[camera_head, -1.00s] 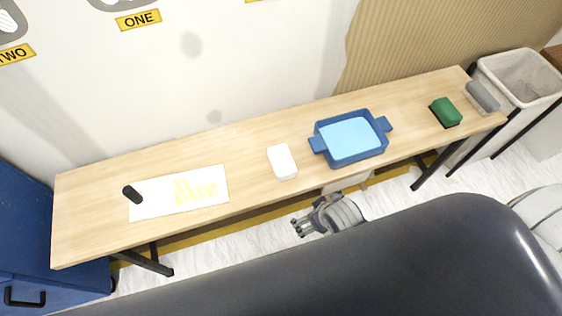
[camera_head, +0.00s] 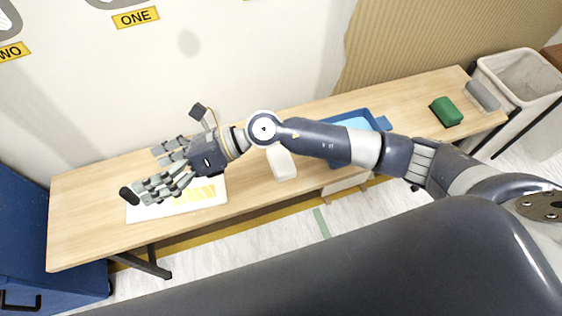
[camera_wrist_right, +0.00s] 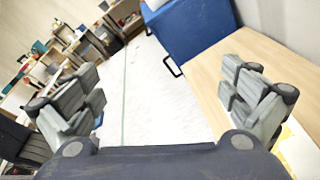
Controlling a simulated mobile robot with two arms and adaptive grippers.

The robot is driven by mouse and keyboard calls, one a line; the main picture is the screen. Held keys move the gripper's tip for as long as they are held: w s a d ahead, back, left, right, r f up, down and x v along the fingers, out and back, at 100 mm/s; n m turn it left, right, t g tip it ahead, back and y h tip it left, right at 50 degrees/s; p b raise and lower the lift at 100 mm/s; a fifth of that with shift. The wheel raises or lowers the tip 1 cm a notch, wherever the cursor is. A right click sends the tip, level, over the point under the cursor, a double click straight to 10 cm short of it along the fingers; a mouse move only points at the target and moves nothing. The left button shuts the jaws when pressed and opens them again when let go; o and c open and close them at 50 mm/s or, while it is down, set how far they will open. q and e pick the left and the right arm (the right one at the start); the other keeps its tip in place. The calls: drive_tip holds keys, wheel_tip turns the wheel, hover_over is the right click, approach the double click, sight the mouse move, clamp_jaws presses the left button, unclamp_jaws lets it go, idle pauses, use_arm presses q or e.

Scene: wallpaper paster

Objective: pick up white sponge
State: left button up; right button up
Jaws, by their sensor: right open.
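The white sponge (camera_head: 283,165) lies on the wooden table near its middle, left of the blue tray. My right forearm passes over it in the head view and hides its far part. My right gripper (camera_head: 150,170) is open and empty, above the left part of the table, to the left of the sponge. Its spread fingers also show in the right wrist view (camera_wrist_right: 168,100), with floor and table edge beyond them. The sponge is not in the wrist view. My left gripper is not in view.
A blue tray (camera_head: 383,124) with light blue contents is partly behind my arm. A white sheet (camera_head: 150,212) with yellow pieces and a black object (camera_head: 128,195) lie at left. A green block (camera_head: 446,111) and grey roll (camera_head: 482,96) lie at right. A blue cabinet (camera_head: 40,230) stands left.

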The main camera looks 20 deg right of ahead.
drive_tip(key=d+f+n+g+h, duration=0.1)
drive_tip(key=d+f+n+h, duration=0.25)
drive_tip(key=f, duration=0.25)
drive_tip(key=n+h, duration=0.3)
drive_tip(key=h, duration=0.9)
approach(281, 159)
drive_tip(key=shift+s+d+t, duration=0.3)
drive_tip(key=shift+s+t, duration=0.1)
wheel_tip(281, 159, down, 5)
drive_tip(key=shift+r, duration=0.15)
drive_tip(key=shift+a+f+p, duration=0.15)
drive_tip(key=shift+f, duration=1.35)
drive_tip(key=shift+a+f+p, duration=0.15)
drive_tip(key=shift+a+f, duration=0.05)
drive_tip(key=shift+f, duration=1.3)
drive_tip(key=c, duration=0.7)
